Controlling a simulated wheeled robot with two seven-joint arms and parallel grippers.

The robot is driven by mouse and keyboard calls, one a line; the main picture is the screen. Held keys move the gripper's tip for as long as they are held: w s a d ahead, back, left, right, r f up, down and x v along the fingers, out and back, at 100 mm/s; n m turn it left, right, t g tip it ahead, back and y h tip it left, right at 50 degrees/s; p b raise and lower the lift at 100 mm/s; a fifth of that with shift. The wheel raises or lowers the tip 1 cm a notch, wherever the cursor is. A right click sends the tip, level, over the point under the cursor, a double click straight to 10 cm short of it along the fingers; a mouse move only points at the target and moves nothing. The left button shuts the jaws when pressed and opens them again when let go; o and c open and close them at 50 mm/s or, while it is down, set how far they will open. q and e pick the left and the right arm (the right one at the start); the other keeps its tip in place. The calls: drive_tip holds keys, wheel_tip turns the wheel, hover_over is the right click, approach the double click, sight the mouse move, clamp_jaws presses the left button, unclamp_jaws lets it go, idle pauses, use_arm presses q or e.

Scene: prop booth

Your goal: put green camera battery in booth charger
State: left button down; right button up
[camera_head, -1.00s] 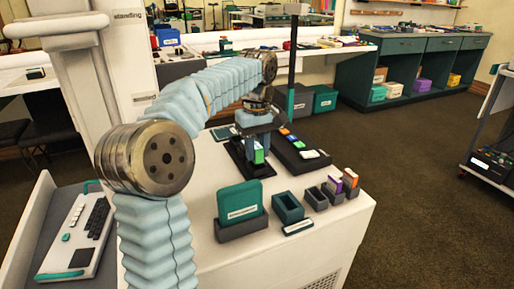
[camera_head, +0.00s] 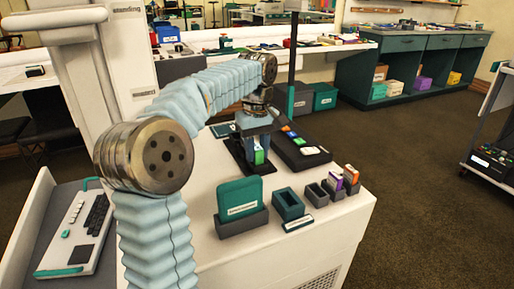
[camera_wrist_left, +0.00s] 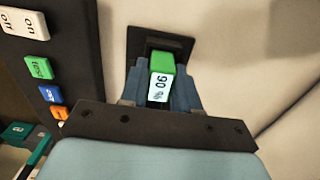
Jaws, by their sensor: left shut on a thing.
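The green camera battery (camera_wrist_left: 162,64), with a white label, is between the fingers of my left gripper (camera_wrist_left: 160,92), which is shut on it. In the head view the battery (camera_head: 259,156) is low over the black charger base (camera_head: 242,168) on the white counter. In the left wrist view a dark charger part (camera_wrist_left: 160,38) shows just beyond the battery. Whether the battery touches or sits in the charger cannot be told, as the fingers hide its lower end. My right gripper is not in view.
A black strip (camera_head: 296,152) with coloured blocks lies close to the right of the charger. Nearer stand a teal case in a grey holder (camera_head: 240,220), an open teal box (camera_head: 289,205) and small grey holders (camera_head: 318,195). A dark pole (camera_head: 292,60) rises behind.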

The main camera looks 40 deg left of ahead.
use_arm(q)
drive_tip(key=shift+f, duration=0.25)
idle(0.4)
drive_tip(key=c, duration=0.8)
unclamp_jaws()
drive_tip(key=shift+o, duration=0.2)
drive_tip(key=shift+r+p, duration=0.35)
drive_tip(key=shift+r, duration=3.15)
